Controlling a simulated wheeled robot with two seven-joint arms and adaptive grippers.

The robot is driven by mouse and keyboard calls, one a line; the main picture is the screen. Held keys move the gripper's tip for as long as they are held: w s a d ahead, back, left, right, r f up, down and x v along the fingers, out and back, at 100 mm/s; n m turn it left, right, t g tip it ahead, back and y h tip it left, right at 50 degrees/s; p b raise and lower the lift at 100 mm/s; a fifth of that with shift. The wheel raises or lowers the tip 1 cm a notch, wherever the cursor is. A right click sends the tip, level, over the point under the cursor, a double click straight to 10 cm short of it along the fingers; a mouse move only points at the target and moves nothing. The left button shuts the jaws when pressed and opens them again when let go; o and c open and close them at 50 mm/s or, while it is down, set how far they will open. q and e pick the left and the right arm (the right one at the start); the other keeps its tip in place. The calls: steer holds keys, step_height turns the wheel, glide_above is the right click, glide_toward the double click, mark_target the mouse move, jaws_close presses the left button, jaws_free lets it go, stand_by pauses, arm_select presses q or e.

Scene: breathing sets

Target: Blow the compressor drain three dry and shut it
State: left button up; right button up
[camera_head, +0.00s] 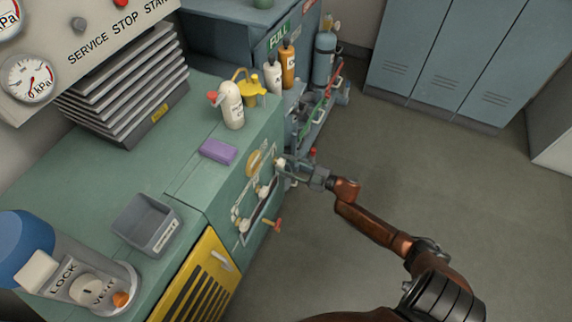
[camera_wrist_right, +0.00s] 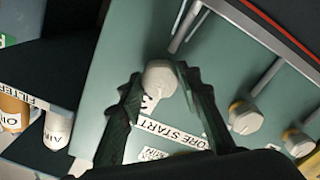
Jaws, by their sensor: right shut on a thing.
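The compressor drains are a row of white knobs on the green cabinet's front panel. The far knob, drain three (camera_head: 280,162), also shows in the right wrist view (camera_wrist_right: 158,78), with a "3" partly visible beside it. My right gripper (camera_head: 291,168) is at this knob. In the right wrist view its dark fingers (camera_wrist_right: 155,92) are shut on the knob from both sides. The middle knob (camera_head: 263,191) and the near knob (camera_head: 243,225) stand free. The outlet and any water are not clear to see. My left gripper is not in view.
A purple sponge (camera_head: 218,151), a white spray bottle (camera_head: 232,105) and a grey tray (camera_head: 146,223) stand on the green top. Open floor (camera_head: 400,170) lies right of the cabinet.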

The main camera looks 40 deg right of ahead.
steer(key=shift+n, duration=0.9)
steer(key=n, duration=0.2)
steer(key=shift+f+n, duration=0.1)
steer(key=shift+n, duration=1.2)
steer(key=n+b, duration=0.1)
steer(key=n, duration=0.4)
steer(key=shift+f+b, duration=0.1)
steer(key=shift+b, duration=0.2)
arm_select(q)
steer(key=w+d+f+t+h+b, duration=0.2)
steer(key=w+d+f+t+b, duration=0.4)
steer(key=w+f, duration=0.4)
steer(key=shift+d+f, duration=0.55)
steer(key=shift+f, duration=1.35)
arm_select(e)
steer(key=shift+n, duration=6.5)
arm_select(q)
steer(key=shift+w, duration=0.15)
